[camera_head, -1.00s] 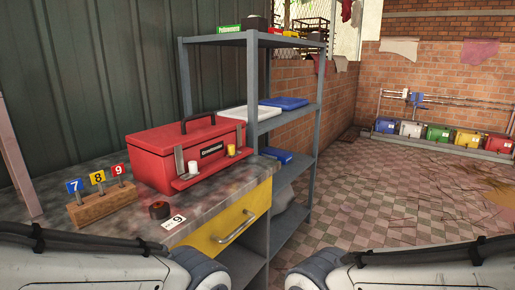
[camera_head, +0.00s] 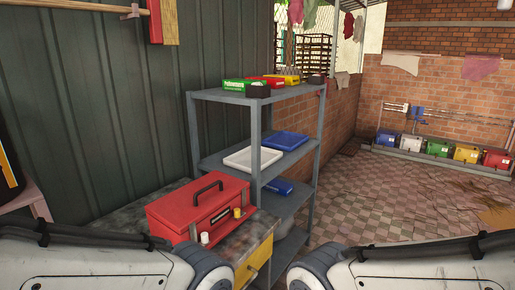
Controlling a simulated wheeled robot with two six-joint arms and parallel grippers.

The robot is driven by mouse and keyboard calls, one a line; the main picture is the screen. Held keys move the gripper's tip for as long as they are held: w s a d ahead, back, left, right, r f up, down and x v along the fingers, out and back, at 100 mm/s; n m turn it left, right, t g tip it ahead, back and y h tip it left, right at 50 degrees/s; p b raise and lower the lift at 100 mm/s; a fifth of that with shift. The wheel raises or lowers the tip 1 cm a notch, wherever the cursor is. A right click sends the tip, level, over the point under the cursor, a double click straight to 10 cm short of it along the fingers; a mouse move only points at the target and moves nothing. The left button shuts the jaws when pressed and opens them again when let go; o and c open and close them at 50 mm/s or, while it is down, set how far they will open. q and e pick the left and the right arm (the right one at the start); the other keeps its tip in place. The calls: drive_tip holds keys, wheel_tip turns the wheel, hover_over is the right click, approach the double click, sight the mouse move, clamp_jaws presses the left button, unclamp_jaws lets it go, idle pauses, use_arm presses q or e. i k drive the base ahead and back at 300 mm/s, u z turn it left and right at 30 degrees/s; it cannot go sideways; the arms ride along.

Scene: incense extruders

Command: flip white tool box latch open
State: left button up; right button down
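A red tool box (camera_head: 198,207) with a dark top handle stands on the workbench (camera_head: 130,218) at the left of the head view. Its lid looks shut. A white latch (camera_head: 204,238) is on its front near the left end, and a yellow latch (camera_head: 237,212) is on its front near the right end. The exact position of the white latch is too small to tell. Parts of both my arms show at the bottom corners, and my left arm covers the near part of the bench. Neither of my grippers is in view.
A grey metal shelf (camera_head: 191,130) stands right behind the tool box, holding a white tray (camera_head: 252,158), a blue tray (camera_head: 284,140) and small coloured boxes on top. A yellow drawer (camera_head: 255,262) fronts the bench. The tiled floor (camera_head: 365,205) to the right is mostly open.

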sight(205, 240)
drive_tip(key=k, duration=0.5)
drive_tip(key=z, duration=1.55)
drive_tip(key=i, duration=1.05)
drive_tip(key=u, duration=2.4)
